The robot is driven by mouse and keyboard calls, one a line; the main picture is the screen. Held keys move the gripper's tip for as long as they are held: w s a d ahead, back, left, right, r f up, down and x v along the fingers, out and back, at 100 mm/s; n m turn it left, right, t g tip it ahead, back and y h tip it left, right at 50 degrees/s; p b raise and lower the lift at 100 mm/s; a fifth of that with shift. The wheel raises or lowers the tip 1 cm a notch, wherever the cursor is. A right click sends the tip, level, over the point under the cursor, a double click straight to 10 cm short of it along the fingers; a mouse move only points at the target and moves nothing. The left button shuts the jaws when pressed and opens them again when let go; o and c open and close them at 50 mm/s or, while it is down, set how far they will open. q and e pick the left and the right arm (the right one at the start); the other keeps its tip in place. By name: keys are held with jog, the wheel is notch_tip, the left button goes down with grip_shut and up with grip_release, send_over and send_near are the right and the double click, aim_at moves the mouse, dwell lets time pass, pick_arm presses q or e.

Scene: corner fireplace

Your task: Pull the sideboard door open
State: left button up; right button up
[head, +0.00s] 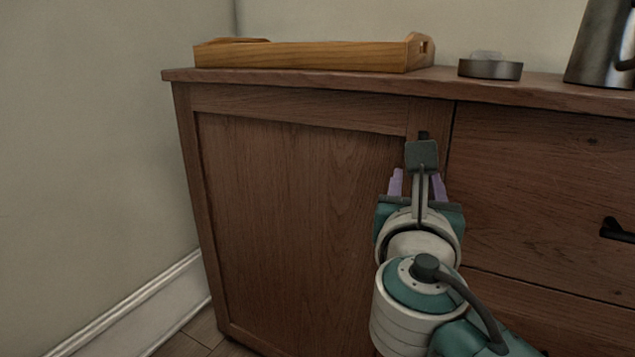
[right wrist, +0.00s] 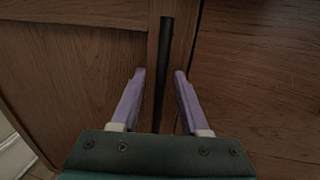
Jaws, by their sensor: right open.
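The brown wooden sideboard (head: 300,95) stands against the wall, and its panelled door (head: 290,200) on the left is shut. A dark vertical bar handle (right wrist: 166,55) runs along the door's right edge in the right wrist view. My right gripper (right wrist: 160,72) is open, with one lilac finger on each side of the handle's line. In the head view the right gripper (head: 417,175) is in front of the door's right edge. I cannot tell whether the fingers touch the handle. My left gripper is not in view.
On the sideboard top are a wooden tray (head: 310,56), a small round dark dish (head: 490,69) and a grey metal jug (head: 598,45). Drawers (head: 540,180) with a black pull (head: 617,231) are right of the door. Floor shows at lower left.

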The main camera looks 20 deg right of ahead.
grip_shut()
dwell(0.3)
dwell(1.1)
